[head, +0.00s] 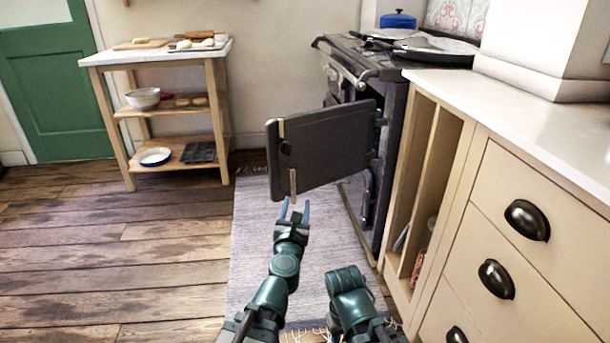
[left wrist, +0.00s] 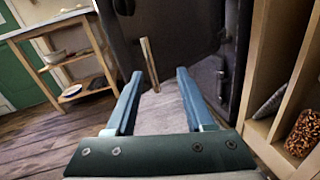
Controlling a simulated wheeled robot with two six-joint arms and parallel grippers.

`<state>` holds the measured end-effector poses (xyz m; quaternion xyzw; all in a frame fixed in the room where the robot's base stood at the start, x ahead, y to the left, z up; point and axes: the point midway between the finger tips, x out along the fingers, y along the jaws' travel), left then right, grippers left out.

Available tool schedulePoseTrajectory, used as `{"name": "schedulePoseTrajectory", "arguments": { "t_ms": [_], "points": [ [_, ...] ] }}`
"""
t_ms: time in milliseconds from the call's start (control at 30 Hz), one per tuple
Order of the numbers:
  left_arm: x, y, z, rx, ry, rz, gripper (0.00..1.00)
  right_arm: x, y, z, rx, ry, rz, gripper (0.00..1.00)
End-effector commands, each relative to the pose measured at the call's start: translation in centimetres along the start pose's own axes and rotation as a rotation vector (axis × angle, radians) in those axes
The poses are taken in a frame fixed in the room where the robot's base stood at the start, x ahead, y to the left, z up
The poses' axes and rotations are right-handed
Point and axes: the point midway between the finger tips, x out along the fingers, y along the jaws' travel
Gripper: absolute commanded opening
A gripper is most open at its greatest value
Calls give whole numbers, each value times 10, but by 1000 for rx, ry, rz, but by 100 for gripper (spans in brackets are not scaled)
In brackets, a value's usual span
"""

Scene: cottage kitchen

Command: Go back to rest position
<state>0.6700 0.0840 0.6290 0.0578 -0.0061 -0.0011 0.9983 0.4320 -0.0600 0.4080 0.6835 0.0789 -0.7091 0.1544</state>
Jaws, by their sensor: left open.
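My left gripper (head: 294,208) is open and empty, just below and in front of the open dark oven door (head: 335,145). The door's brass handle piece (head: 293,182) shows just above the fingertips. In the left wrist view my left gripper (left wrist: 160,74) has its two blue fingers spread apart. The brass piece (left wrist: 149,64) shows beyond the tips, between them in the picture, and nothing is held. My right arm (head: 348,290) is folded low in the head view, and its fingers are not visible.
The dark range (head: 393,150) stands at the back right, its door swung out over the grey rug (head: 262,245). Cream drawers (head: 525,250) line the right side. A wooden shelf trolley (head: 218,120) stands at the back left. The wooden floor (head: 130,260) at left is clear.

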Motion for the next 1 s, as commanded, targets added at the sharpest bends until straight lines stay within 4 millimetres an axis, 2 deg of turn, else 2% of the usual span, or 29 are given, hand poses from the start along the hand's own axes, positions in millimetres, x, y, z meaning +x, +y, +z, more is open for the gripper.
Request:
{"name": "schedulePoseTrajectory", "arguments": {
  "t_ms": [100,167,267,300,400,533,600,700,800,1000],
  "points": [
    [1,-26,1,327,-38,-158,53,0,0,0,0,0,0,50],
    [-1,-43,-6,558,-59,-270,53,0,0,0,0,0,0,50],
    [-13,-66,-33,958,-89,-475,53,0,0,0,0,0,0,50],
    [-20,-72,-48,1112,-98,-564,53,0,0,0,0,0,0,50],
    [-42,-75,-93,1477,-112,-803,53,0,0,0,0,0,0,50],
    [-76,-55,-149,1841,-119,-1131,53,0,0,0,0,0,0,50],
    [-94,-39,-171,1969,-120,-1290,53,0,0,0,0,0,0,50],
    [-117,-15,-194,2091,-119,-1494,53,0,0,0,0,0,0,50],
    [-138,8,-210,2167,-118,-1685,53,0,0,0,0,0,0,50],
    [-178,55,-227,2222,-114,-2050,53,0,0,0,0,0,0,50]
  ]
}}
